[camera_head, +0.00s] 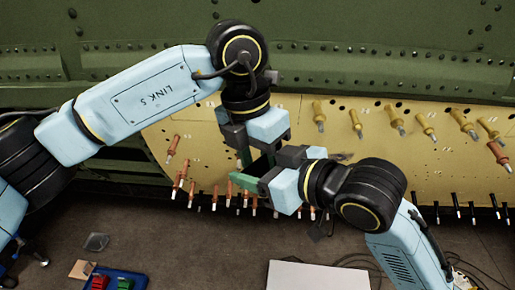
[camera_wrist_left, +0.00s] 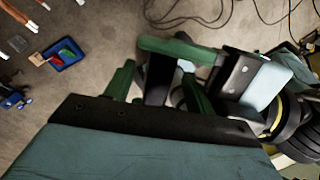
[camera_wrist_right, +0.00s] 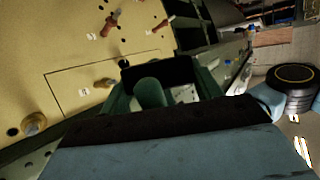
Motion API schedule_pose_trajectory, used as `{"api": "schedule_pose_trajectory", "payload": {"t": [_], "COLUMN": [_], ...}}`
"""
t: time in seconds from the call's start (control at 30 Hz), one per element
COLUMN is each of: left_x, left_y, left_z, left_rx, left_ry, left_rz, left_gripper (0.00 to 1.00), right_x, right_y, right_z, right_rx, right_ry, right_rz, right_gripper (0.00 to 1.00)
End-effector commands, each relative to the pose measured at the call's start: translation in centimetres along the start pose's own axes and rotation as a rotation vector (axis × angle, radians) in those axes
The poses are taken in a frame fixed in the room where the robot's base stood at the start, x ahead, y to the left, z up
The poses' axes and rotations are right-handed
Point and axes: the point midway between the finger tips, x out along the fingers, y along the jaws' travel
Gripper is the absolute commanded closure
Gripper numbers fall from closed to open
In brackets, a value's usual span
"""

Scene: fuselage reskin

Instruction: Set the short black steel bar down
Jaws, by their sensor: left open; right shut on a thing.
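The short black steel bar (camera_wrist_left: 158,80) shows in the left wrist view between the two green fingers of my left gripper (camera_wrist_left: 158,92). It also shows as a dark piece in the right wrist view (camera_wrist_right: 160,72), at the fingertips of my right gripper (camera_wrist_right: 162,88). My right gripper is shut on the bar. My left gripper is open, with its fingers on either side of the bar; I cannot tell whether they touch it. In the head view my left gripper (camera_head: 251,157) and right gripper (camera_head: 247,178) meet before the yellow panel, and the bar is mostly hidden.
The yellow fuselage panel (camera_head: 400,160) with several gold and copper-coloured fasteners stands close behind the grippers. A blue tray (camera_head: 133,279) with red and green parts lies on the floor at lower left. A white surface (camera_head: 315,276) is below at the front. Cables lie at right.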

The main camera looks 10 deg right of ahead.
Motion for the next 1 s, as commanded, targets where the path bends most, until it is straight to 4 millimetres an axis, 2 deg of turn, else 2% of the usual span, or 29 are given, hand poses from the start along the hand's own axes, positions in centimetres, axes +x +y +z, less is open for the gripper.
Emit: {"api": "schedule_pose_trajectory", "payload": {"t": [0.23,0.6,0.67,0.7,0.9,1.0], "left_x": [0.05,0.02,0.02,-0.06,-0.06,-0.05], "left_y": [-0.03,-0.10,-0.13,-0.16,-0.11,-0.08], "left_z": [0.00,0.00,0.01,0.03,0.04,0.03], "left_rx": [0.001,0.002,0.003,0.003,0.002,0.002], "left_ry": [0.000,0.000,0.000,-0.002,-0.002,-0.002], "left_rz": [0.000,-0.002,-0.003,-0.003,-0.002,-0.002], "left_gripper": [0.46,0.95,1.00,1.00,1.00,1.00], "right_x": [-0.04,-0.03,-0.02,-0.02,-0.01,-0.01], "right_y": [0.00,0.01,0.01,0.01,0.01,0.01], "right_z": [-0.13,-0.12,-0.12,-0.12,-0.08,-0.05], "right_rx": [-0.001,-0.001,-0.001,-0.001,0.000,0.000], "right_ry": [0.004,0.004,0.004,0.004,0.002,0.001], "right_rz": [0.000,0.000,0.000,0.000,0.000,0.000], "right_gripper": [0.73,0.73,0.73,0.35,0.11,0.11]}}
